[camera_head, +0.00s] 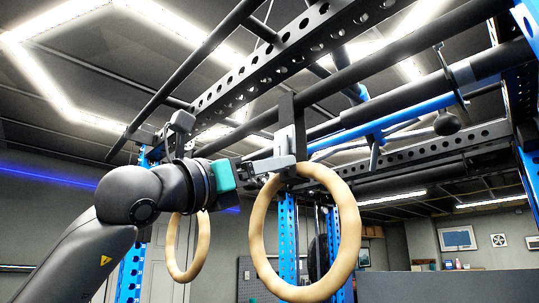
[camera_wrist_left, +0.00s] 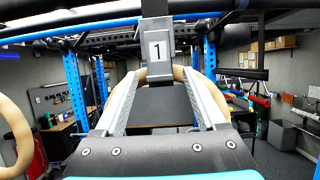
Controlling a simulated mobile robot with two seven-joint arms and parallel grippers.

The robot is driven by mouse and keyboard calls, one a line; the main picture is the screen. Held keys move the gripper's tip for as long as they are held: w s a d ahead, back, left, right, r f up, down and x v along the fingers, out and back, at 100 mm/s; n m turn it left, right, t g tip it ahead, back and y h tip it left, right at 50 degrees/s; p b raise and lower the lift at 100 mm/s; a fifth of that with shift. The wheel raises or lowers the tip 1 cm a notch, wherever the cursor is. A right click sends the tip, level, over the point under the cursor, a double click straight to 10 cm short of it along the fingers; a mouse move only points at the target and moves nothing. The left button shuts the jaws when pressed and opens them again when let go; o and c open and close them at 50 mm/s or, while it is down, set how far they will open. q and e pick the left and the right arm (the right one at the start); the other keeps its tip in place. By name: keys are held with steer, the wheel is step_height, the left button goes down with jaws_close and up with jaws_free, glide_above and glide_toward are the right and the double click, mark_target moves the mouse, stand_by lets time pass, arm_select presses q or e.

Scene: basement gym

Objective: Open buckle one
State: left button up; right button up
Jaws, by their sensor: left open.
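Buckle one (camera_wrist_left: 157,46) is a grey block with a white plate marked "1", hanging on a dark strap in the left wrist view. In the head view the buckle (camera_head: 291,138) sits on top of the near wooden ring (camera_head: 257,235). My left gripper (camera_head: 275,164) is level with the top of this ring, just below the buckle's upper part. In the left wrist view its two fingers (camera_wrist_left: 160,74) are apart, one on each side of the buckle's lower end. I cannot tell whether they touch it. My right gripper is not in view.
A second wooden ring (camera_head: 203,247) hangs to the left, behind my arm. A black perforated beam (camera_head: 262,72) and bars run overhead. Blue rack uprights (camera_head: 288,235) stand behind. A dark ball (camera_head: 447,123) hangs at the upper right.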

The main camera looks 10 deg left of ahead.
arm_select(q)
steer(key=shift+w+d+r, duration=0.15)
steer(key=shift+w+d, duration=0.05)
steer(key=shift+w, duration=0.1)
jaws_close()
stand_by(0.5)
